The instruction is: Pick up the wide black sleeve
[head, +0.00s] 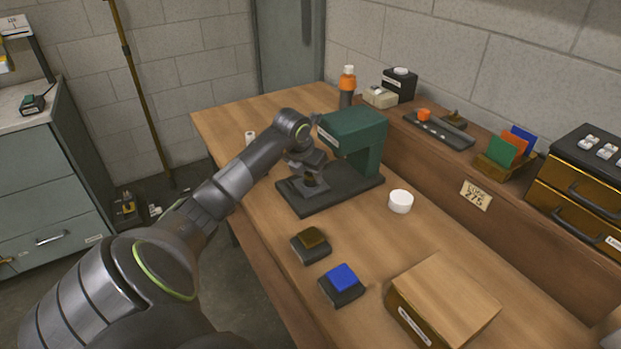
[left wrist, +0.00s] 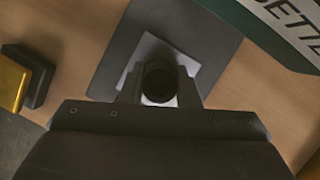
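The wide black sleeve (left wrist: 160,80) is a short, dark round tube between the two fingers of my left gripper (left wrist: 160,90) in the left wrist view. The fingers lie against its two sides with no clear gap. Below it is a pale square plate (left wrist: 190,64) on the dark base of the green press. I cannot tell whether the sleeve touches the plate. In the head view my left gripper (head: 311,172) points down over the press base (head: 345,193), and the sleeve is mostly hidden there. My right gripper is not in view.
The green press head (head: 352,128) stands close beside my left gripper. A white round part (head: 400,201), a pad with a brown top (head: 312,242), a pad with a blue top (head: 342,281) and a wooden box (head: 445,300) stand on the bench. Bench between them is clear.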

